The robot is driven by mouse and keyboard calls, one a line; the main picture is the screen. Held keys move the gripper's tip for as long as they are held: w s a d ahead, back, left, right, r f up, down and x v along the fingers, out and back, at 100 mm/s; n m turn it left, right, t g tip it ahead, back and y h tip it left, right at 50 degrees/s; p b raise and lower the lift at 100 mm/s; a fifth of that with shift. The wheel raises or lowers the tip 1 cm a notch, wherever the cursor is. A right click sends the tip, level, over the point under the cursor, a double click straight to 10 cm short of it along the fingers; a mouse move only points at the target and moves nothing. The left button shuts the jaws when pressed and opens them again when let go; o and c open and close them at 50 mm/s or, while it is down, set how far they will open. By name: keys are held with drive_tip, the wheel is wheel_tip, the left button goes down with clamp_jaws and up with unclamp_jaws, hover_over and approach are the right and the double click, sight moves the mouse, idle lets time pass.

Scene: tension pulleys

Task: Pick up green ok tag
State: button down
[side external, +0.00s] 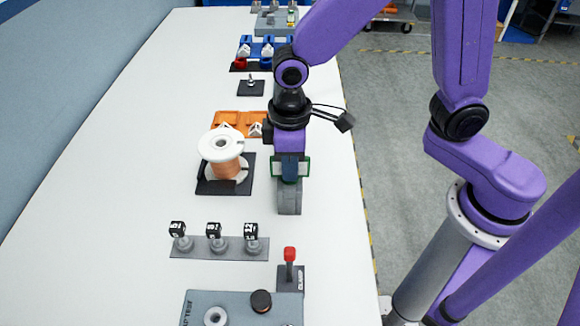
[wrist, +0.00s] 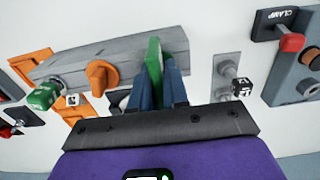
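The green tag (wrist: 154,55) stands on edge between my two blue fingers in the wrist view. In the side view its green rim (side external: 306,167) shows on both sides of my gripper (side external: 290,168), with paler panels inside; the middle is hidden by the fingers. My gripper (wrist: 158,82) points down and straddles the tag. I cannot tell whether both fingers press on it. Any lettering on the tag is not readable. The tag is at a grey upright block (side external: 289,200), which appears as a long grey bar (wrist: 115,62) in the wrist view.
An orange knob (wrist: 102,77) and a green lettered knob (wrist: 44,96) stick out of the grey block. A copper wire spool (side external: 222,160) stands to the left. A row of black-capped posts (side external: 214,240) and a red-topped clamp lever (side external: 290,262) are in front. The table's left side is clear.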

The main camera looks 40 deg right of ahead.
drive_tip(key=shift+r, duration=0.1)
drive_tip(key=shift+r, duration=0.55)
wheel_tip(320, 180, up, 2)
drive_tip(key=shift+s+r, duration=0.1)
drive_tip(key=shift+r, duration=0.05)
drive_tip(key=s+d+r, duration=0.7)
drive_tip(key=s+r, duration=0.2)
drive_tip(key=s, duration=0.2)
drive_tip(key=shift+s+d+r, duration=0.2)
drive_tip(key=shift+s+d, duration=0.05)
drive_tip(key=shift+d, duration=0.15)
